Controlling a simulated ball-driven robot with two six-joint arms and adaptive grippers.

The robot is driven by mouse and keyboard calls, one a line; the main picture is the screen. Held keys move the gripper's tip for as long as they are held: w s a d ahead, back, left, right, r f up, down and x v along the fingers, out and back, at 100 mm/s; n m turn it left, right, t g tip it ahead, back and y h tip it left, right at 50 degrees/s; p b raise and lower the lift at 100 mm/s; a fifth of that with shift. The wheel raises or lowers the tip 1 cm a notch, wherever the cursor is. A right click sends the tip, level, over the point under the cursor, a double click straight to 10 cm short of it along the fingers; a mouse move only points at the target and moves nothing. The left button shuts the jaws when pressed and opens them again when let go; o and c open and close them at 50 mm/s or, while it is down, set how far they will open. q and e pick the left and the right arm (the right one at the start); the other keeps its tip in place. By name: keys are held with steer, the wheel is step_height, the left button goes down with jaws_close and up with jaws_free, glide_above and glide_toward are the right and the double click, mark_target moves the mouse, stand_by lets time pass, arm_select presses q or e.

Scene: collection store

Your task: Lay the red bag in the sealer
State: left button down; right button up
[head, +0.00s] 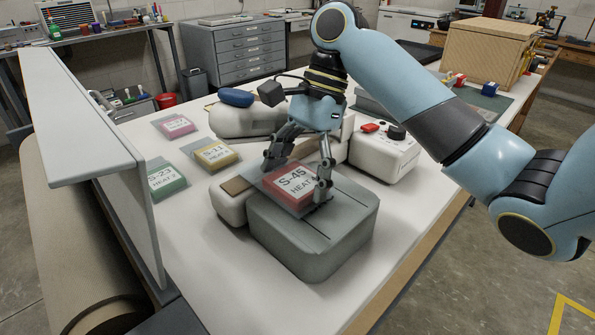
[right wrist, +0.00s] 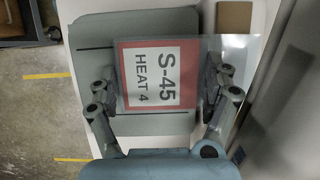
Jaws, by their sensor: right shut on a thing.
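The red bag (head: 283,184) is a flat clear pouch with a red-bordered card reading S-45 HEAT 4. My right gripper (head: 295,181) is shut on it, with one finger at each side. In the right wrist view the bag (right wrist: 153,76) lies flat between the fingers, over the grey block and with its clear end towards a brown strip. The sealer is a white machine with a brown pad (head: 236,185), a raised white part with a blue handle (head: 236,97), and a control box (head: 383,155) with a red button and black knob. My arm hides its middle. My left gripper is out of view.
A grey block (head: 325,245) stands in front of the sealer, under the bag. Pink (head: 174,127), yellow (head: 211,154) and green (head: 166,178) bags lie on the white table (head: 205,275). An upright white panel (head: 85,110) borders the left. A wooden crate (head: 487,55) stands back right.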

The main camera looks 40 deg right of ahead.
steer(key=shift+f, duration=0.35)
steer(key=o, duration=1)
steer(key=shift+d+r, duration=0.25)
steer(key=shift+r, duration=0.2)
steer(key=v, duration=0.3)
steer(key=shift+d+r, duration=0.2)
steer(key=shift+r, duration=0.05)
steer(key=d, duration=1.2)
steer(key=shift+w+r, duration=0.2)
steer(key=shift+w, duration=0.2)
steer(key=shift+r, duration=0.1)
